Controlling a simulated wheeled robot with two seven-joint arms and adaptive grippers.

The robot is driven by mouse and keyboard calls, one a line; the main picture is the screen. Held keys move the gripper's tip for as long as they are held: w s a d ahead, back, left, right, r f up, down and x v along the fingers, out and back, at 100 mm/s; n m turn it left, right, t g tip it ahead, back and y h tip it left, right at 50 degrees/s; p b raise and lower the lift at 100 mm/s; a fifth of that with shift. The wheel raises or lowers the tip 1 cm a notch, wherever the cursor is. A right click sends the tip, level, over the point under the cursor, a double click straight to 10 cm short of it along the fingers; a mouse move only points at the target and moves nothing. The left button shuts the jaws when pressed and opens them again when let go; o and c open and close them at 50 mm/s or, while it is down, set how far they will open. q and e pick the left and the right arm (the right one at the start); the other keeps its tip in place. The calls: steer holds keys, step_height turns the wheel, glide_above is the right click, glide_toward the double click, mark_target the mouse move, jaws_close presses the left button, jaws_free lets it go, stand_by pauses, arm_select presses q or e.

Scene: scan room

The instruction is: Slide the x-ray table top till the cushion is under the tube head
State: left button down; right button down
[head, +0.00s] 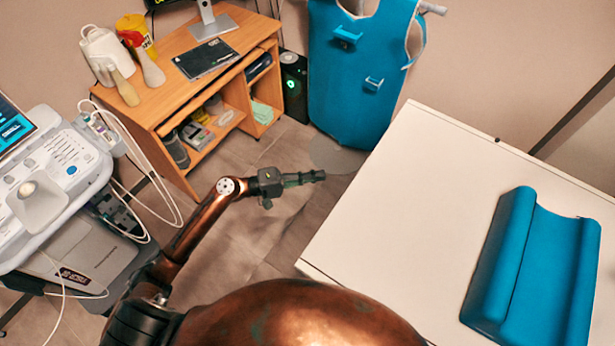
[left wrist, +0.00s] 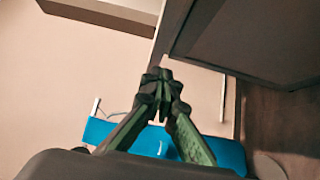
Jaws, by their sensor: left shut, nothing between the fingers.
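The x-ray table top (head: 395,215) is a pale flat slab filling the right of the head view. A blue cushion (head: 538,265) with a raised long side lies on it near the right edge. My left gripper (head: 318,176) is shut and empty, left of the table top's long edge and apart from it in the picture. In the left wrist view its closed fingers (left wrist: 160,78) are at the centre. The tube head is not visible in either view. My right gripper is not in view.
A blue apron (head: 355,75) hangs behind the table. A wooden desk (head: 190,85) with bottles and a monitor stand is at the back left. An ultrasound machine (head: 50,190) with hanging cables stands at the left. Grey floor (head: 235,240) is free between them.

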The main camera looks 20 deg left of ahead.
arm_select(q)
steer(key=d, duration=0.8)
steer(key=shift+w+p, duration=0.4)
steer(key=shift+w, duration=0.05)
steer(key=shift+a, duration=0.15)
